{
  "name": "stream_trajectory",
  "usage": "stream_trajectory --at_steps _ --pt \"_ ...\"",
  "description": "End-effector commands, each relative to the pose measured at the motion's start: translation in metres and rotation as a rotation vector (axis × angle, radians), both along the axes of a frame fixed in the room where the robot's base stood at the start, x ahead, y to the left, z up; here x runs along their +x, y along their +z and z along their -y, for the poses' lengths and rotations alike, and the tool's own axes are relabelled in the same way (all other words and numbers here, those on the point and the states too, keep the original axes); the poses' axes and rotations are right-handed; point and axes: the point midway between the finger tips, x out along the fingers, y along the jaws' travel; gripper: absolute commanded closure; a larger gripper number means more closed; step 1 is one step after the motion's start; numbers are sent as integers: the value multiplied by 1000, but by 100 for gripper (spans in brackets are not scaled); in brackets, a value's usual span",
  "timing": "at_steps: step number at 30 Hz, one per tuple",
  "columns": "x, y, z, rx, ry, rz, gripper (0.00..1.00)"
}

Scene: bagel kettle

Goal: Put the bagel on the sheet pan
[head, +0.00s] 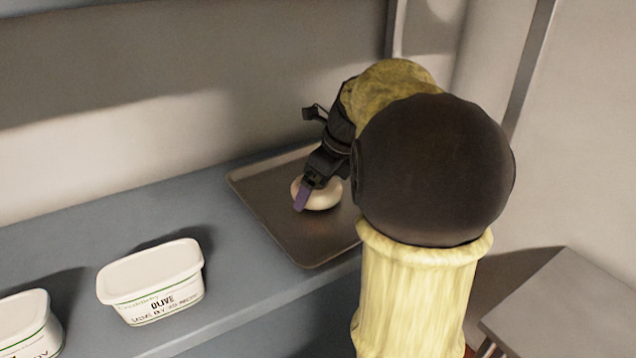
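The pale, round bagel (325,196) is at the sheet pan, over its middle. The dark, rimmed sheet pan (290,240) lies on the blue-grey counter, and my arm hides its right part. My gripper (303,198) is over the pan with a purple fingertip against the near left side of the bagel. The other finger is hidden, so I cannot tell whether the bagel is gripped. I also cannot tell whether the bagel rests on the pan or is just above it.
A white tub labelled olive (155,282) stands on the counter (75,240) left of the pan. Another white tub (28,325) is at the lower left corner. A wall runs behind the counter. A grey surface (570,305) is at the lower right.

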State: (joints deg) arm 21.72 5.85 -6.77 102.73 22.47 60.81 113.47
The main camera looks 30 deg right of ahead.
Motion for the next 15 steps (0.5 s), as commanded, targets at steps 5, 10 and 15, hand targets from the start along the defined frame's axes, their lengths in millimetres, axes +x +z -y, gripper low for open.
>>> stream_trajectory --at_steps 5,10,15 --pt "0 0 1 0 -1 0 0" --pt "-1 8 1 0 0 0 0" --pt "-9 31 5 -2 1 2 0"
